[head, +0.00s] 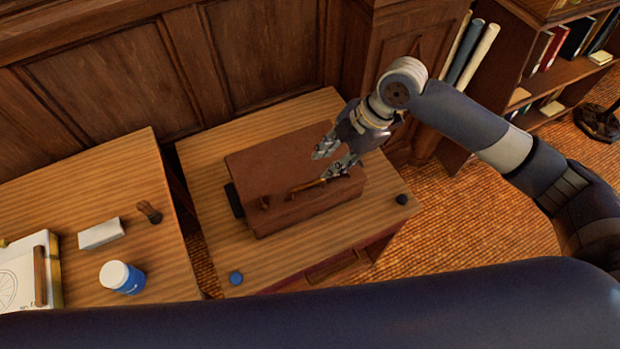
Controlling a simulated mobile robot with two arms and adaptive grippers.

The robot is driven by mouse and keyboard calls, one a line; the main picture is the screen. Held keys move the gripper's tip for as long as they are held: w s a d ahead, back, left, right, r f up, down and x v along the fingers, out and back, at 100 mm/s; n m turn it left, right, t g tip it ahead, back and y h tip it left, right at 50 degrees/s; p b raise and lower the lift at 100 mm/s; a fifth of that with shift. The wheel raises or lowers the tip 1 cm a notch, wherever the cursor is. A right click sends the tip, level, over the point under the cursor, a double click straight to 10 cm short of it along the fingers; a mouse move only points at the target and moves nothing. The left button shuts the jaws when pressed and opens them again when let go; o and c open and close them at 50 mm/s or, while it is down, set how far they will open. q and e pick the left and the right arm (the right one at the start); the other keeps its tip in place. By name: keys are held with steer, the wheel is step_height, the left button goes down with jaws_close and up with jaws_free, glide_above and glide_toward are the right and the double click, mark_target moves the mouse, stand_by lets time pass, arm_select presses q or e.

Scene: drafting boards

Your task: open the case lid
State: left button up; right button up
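The brown case (262,165) lies on a small wooden table, and its lid looks shut. A handle (309,186) and a small knob-like latch (265,202) show at its front edge. My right gripper (332,164) is over the right part of the case, with its two fingers apart and nothing seen between them. One finger is close to the right end of the handle; I cannot tell whether it touches. My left gripper is not in view.
The left table (60,203) holds a white block (101,233), a brush (149,211) and a blue-white jar (122,277). A panelled wall (110,89) stands behind.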

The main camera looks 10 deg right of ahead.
mark_target(306, 185)
steer(key=p+x, duration=0.2)
steer(key=x, duration=0.8)
steer(key=shift+a+f, duration=0.15)
steer(key=shift+f, duration=0.1)
jaws_close()
